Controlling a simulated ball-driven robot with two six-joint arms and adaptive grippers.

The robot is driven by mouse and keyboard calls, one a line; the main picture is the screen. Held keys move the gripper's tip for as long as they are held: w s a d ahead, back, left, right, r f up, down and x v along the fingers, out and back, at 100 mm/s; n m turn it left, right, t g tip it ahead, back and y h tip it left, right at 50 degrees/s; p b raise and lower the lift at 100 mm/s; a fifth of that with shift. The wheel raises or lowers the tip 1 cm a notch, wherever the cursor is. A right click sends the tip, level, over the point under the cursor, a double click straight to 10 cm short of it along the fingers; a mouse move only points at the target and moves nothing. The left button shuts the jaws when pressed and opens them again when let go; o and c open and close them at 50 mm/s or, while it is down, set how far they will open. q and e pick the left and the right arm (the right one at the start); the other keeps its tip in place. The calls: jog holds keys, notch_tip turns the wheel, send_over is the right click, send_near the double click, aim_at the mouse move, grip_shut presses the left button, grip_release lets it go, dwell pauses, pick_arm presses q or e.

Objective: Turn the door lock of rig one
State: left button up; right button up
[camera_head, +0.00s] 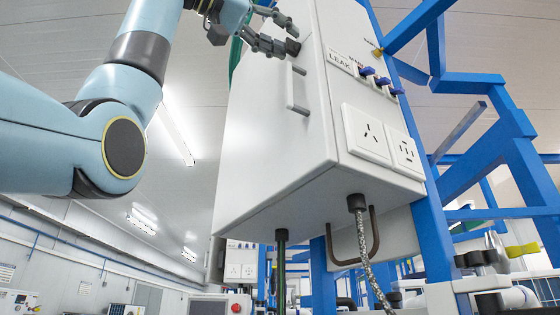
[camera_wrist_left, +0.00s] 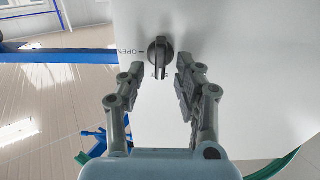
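The door lock is a dark rotary knob (camera_wrist_left: 160,51) on the white cabinet door (camera_wrist_left: 240,40). In the wrist view its grip bar stands upright, with an OPEN mark to its left and another label partly hidden below. In the head view the knob (camera_head: 293,47) shows small near the top of the cabinet door (camera_head: 270,130). My left gripper (camera_wrist_left: 160,76) is open, its two fingers apart on either side below the knob, with no clear contact visible. In the head view the left gripper (camera_head: 284,37) is at the knob. My right gripper is out of view.
A door handle (camera_head: 297,90) sits below the knob. Switches (camera_head: 375,77) and sockets (camera_head: 366,133) are on the cabinet's side face. A blue frame (camera_head: 430,215) stands to the right. A braided cable (camera_head: 364,245) hangs below the cabinet. Left of the cabinet is open space.

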pick_arm(q)
grip_shut()
jog(key=shift+m, duration=0.4)
jog(key=m, duration=0.3)
jog(key=shift+s+d+m, duration=0.15)
jog(key=shift+s+m, duration=0.1)
jog(key=shift+m, duration=0.15)
jog(key=m, duration=0.4)
jog(key=shift+s+d+f, duration=0.1)
jog(key=shift+s+f, duration=0.1)
jog(key=m, duration=0.5)
jog(key=shift+s+d+f, duration=0.1)
jog(key=shift+f, duration=0.15)
jog(key=m, duration=0.4)
jog(key=shift+f+b, duration=0.3)
jog(key=shift+b, duration=0.05)
jog(key=shift+m, duration=0.3)
